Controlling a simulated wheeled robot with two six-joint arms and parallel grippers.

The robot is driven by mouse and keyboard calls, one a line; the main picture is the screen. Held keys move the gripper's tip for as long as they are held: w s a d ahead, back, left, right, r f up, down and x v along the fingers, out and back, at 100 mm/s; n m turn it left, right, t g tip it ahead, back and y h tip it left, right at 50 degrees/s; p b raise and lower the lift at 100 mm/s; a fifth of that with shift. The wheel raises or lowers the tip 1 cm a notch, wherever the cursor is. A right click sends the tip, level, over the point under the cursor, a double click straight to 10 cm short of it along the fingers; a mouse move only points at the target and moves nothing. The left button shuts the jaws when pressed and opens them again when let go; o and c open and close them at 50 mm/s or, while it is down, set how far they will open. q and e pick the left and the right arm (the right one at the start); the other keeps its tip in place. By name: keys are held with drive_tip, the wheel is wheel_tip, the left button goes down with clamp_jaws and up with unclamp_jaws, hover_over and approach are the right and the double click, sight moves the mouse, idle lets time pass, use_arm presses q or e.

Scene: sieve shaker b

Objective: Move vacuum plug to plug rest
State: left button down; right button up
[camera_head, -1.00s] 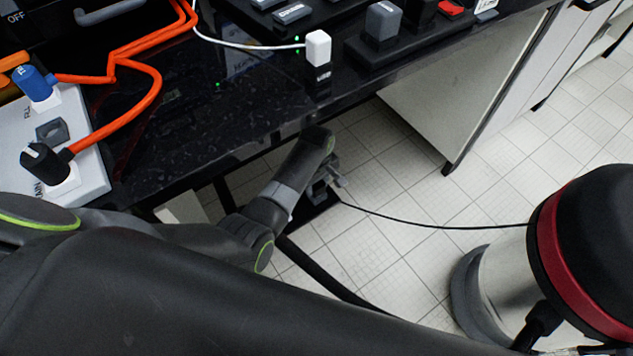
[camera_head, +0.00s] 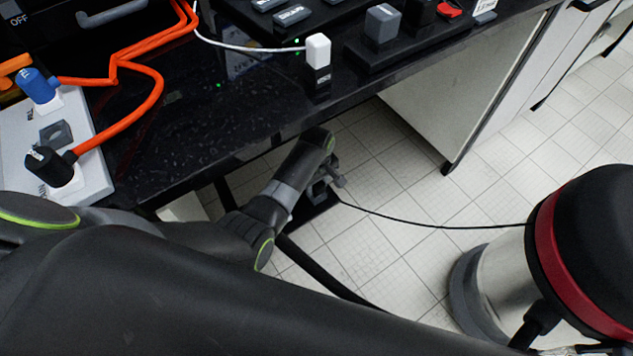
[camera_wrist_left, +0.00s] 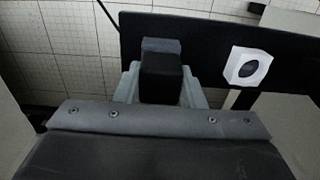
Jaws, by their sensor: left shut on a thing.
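My left gripper (camera_head: 332,180) reaches down beside the bench's front edge, low over the floor. In the left wrist view my left gripper (camera_wrist_left: 160,88) is shut on the vacuum plug (camera_wrist_left: 161,78), a black block between its two grey fingers. A grey block (camera_wrist_left: 161,45) shows directly behind the plug; I cannot tell whether they touch. A white holder (camera_wrist_left: 248,67) with a dark round centre sits to the right on a black panel (camera_wrist_left: 210,35). I cannot tell which of these is the plug rest. The vacuum (camera_head: 585,255) stands at the right. My right gripper is not in view.
A thin black cord (camera_head: 430,226) runs from near the gripper to the vacuum. The black bench top (camera_head: 220,125) overhangs above, with a white plug (camera_head: 318,52) near its edge and orange cables (camera_head: 150,98) at left. Tiled floor (camera_head: 400,265) is clear between gripper and vacuum.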

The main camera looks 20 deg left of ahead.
use_arm(q)
drive_tip(key=shift+p, duration=0.3)
idle(0.7)
drive_tip(key=shift+f+b, duration=0.35)
drive_tip(key=shift+f, duration=0.15)
idle(0.3)
drive_tip(key=c, duration=0.9)
unclamp_jaws()
drive_tip(key=shift+o, duration=0.2)
